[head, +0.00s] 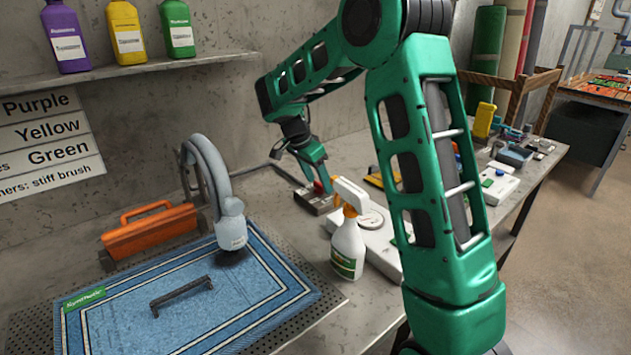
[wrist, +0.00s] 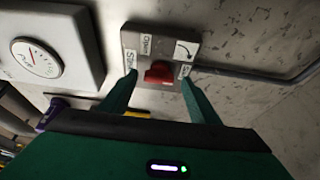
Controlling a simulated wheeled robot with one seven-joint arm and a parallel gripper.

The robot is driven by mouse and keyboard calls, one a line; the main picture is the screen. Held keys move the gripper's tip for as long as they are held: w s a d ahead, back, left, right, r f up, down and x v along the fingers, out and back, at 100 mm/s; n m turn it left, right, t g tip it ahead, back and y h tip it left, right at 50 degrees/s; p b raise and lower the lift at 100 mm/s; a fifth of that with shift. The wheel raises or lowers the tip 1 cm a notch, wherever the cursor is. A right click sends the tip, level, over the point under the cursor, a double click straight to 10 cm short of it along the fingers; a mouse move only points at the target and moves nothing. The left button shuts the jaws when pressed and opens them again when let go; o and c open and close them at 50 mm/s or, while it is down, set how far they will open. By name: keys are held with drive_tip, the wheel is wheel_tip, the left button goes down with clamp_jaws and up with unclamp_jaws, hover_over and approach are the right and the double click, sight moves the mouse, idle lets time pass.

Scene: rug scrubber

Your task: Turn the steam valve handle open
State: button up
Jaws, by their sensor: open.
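The steam valve handle (wrist: 159,73) is a small red knob on a grey metal plate (wrist: 136,38) with printed labels, one reading "Open", and a curved arrow. In the wrist view it lies between and ahead of my two open fingers (wrist: 158,80), which stand on either side of it with gaps. I cannot tell whether either finger touches the plate. In the head view my gripper (head: 316,172) is over the valve plate (head: 318,204) at the back of the bench, and the red handle (head: 319,187) is partly hidden by it.
A white spray bottle (head: 348,240) stands close in front of the valve, beside a white gauge box (head: 377,232), whose dial (wrist: 38,58) shows in the wrist view. A pipe (wrist: 250,72) runs from the plate.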

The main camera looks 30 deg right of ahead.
drive_tip(key=shift+c, duration=0.7)
drive_tip(key=c, duration=0.9)
drive_tip(key=n+t, duration=0.1)
drive_tip(key=n, duration=0.3)
drive_tip(key=shift+s+d+r+t+y, duration=0.1)
drive_tip(key=shift+d+t+y, duration=0.05)
drive_tip(key=shift+t+y, duration=0.25)
drive_tip(key=n+t+y, duration=0.1)
drive_tip(key=n, duration=0.4)
drive_tip(key=shift+s+d, duration=0.1)
drive_tip(key=n+y, duration=0.1)
drive_tip(key=n, duration=0.1)
drive_tip(key=n+t+y, duration=0.1)
drive_tip(key=n, duration=0.1)
drive_tip(key=shift+d+n, duration=0.15)
drive_tip(key=shift+n, duration=0.15)
drive_tip(key=shift+d+n+y, duration=0.15)
drive_tip(key=shift+n+y, duration=0.65)
drive_tip(key=shift+n, duration=1.4)
